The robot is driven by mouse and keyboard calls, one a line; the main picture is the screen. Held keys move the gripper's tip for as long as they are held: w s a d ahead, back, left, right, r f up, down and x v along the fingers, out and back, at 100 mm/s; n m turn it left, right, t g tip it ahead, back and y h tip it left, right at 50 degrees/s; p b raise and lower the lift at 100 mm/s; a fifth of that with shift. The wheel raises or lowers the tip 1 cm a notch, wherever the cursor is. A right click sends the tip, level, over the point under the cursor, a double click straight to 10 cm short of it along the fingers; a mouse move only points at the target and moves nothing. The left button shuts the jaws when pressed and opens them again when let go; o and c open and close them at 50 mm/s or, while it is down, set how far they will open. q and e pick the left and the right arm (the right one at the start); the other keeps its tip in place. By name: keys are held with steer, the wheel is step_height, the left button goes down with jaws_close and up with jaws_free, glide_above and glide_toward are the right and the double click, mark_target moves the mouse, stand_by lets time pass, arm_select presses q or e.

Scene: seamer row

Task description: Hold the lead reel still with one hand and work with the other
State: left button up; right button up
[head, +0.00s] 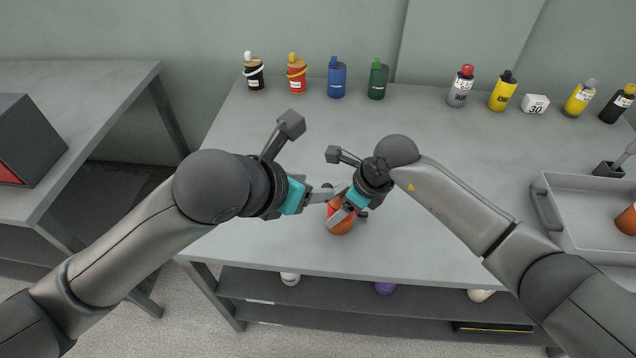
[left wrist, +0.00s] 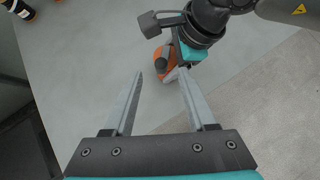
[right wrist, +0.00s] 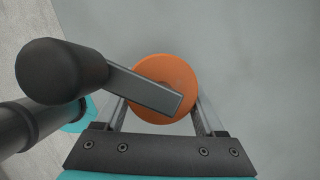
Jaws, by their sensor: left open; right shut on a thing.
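The lead reel (head: 341,222) is an orange round thing near the front edge of the bench. In the right wrist view its orange disc (right wrist: 180,80) has a grey crank arm across it and a dark knob (right wrist: 60,70) rising towards the camera. My right gripper (head: 345,212) is shut on the reel, with a finger on each side of it. My left gripper (head: 333,194) is open, its fingers pointing at the crank side. In the left wrist view the knob (left wrist: 166,57) shows beyond the fingertips. I cannot tell whether they touch it.
A grey tray (head: 590,205) holding an orange thing stands at right. The middle of the bench is clear. Another table (head: 90,85) stands left.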

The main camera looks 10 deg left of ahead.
arm_select(q)
steer(key=shift+s+a+r, duration=0.15)
steer(key=shift+s+r, duration=0.05)
steer(key=shift+r, duration=0.05)
steer(key=shift+c, duration=0.2)
